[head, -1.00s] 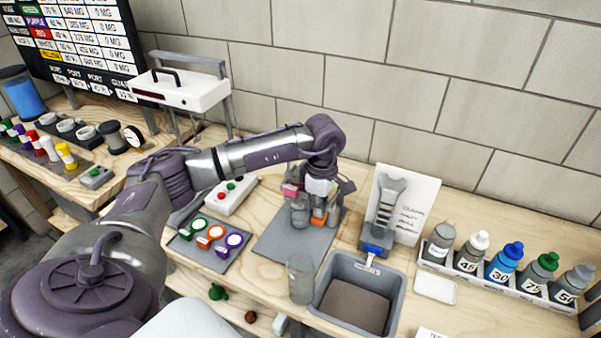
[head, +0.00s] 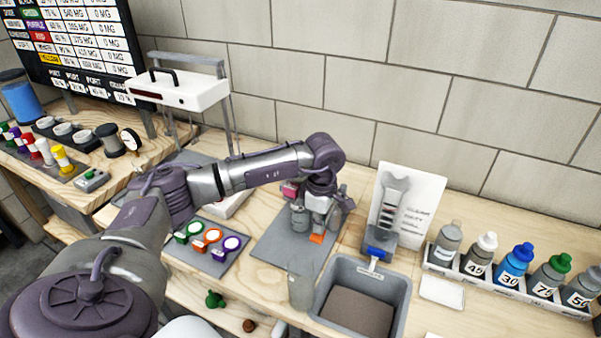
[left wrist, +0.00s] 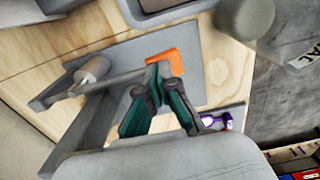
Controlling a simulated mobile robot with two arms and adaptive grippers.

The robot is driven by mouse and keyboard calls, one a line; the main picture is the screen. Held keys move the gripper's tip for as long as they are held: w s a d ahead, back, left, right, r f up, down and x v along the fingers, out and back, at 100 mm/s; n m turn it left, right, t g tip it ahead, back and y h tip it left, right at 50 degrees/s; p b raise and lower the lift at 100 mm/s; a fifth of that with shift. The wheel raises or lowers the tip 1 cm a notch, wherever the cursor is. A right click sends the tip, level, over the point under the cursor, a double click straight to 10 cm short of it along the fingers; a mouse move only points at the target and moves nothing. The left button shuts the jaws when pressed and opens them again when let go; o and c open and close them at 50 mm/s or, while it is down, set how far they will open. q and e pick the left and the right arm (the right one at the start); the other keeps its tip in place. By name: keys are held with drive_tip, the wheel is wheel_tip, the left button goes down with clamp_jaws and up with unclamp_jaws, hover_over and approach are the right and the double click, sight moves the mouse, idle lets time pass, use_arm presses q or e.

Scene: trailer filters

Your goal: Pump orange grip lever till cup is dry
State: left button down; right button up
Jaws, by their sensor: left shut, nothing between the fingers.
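The orange grip lever (head: 317,238) shows at the front of a pump with grey cylinders (head: 299,218) on a grey mat (head: 272,240). My left gripper (head: 320,222) is directly above the lever, fingers pointing down. In the left wrist view the teal-lined fingertips (left wrist: 158,72) are together and empty, right at the orange lever (left wrist: 166,58); whether they touch it I cannot tell. A grey cup-like cylinder (head: 300,290) stands in front of the mat, beside the sink; its contents are not visible. My right gripper is out of view.
A grey sink bin (head: 402,305) is right of the cup. A blue-based stand (head: 378,248) is behind it, with several bottles (head: 515,265) in a rack at right. A block wall closes the back.

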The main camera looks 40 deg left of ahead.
use_arm(q)
drive_tip(key=shift+r+p, duration=2)
drive_tip(key=shift+r, duration=1.6)
drive_tip(key=shift+f, duration=0.1)
drive_tip(key=shift+f+b, duration=2.9)
drive_tip(key=shift+f, duration=0.65)
drive_tip(key=shift+r+p, duration=2.1)
drive_tip(key=shift+r, duration=1.55)
drive_tip(key=shift+r+p, duration=1.45)
drive_tip(key=shift+r, duration=1.05)
